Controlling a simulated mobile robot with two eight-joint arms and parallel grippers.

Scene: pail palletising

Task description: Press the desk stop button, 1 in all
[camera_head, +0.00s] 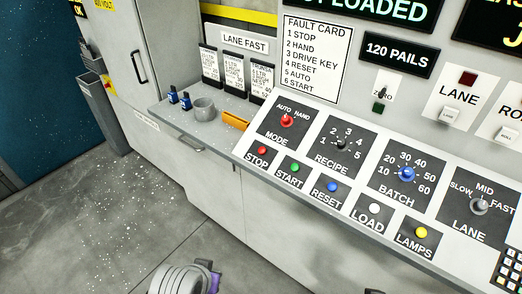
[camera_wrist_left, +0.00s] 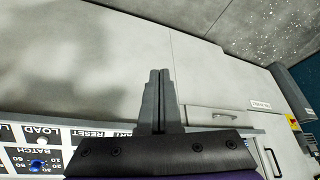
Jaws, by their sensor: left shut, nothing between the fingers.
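The stop button (camera_head: 262,150) is a small red button on a dark plate labelled STOP, at the left end of the desk's lower button row in the head view. My left gripper (camera_wrist_left: 160,74) is shut and empty in the wrist view, in front of the pale desk front. The stop button does not show in the wrist view. In the head view a grey and purple part of my arm shows at the bottom edge, well below the button, and no fingertips are visible. My right gripper is not in view.
The green start button (camera_head: 295,167) and blue reset button (camera_head: 331,186) sit right of stop. The red mode knob (camera_head: 287,121) is above it. A grey cup (camera_head: 204,109) and orange block (camera_head: 235,121) lie on the ledge to the left. The floor before the desk is clear.

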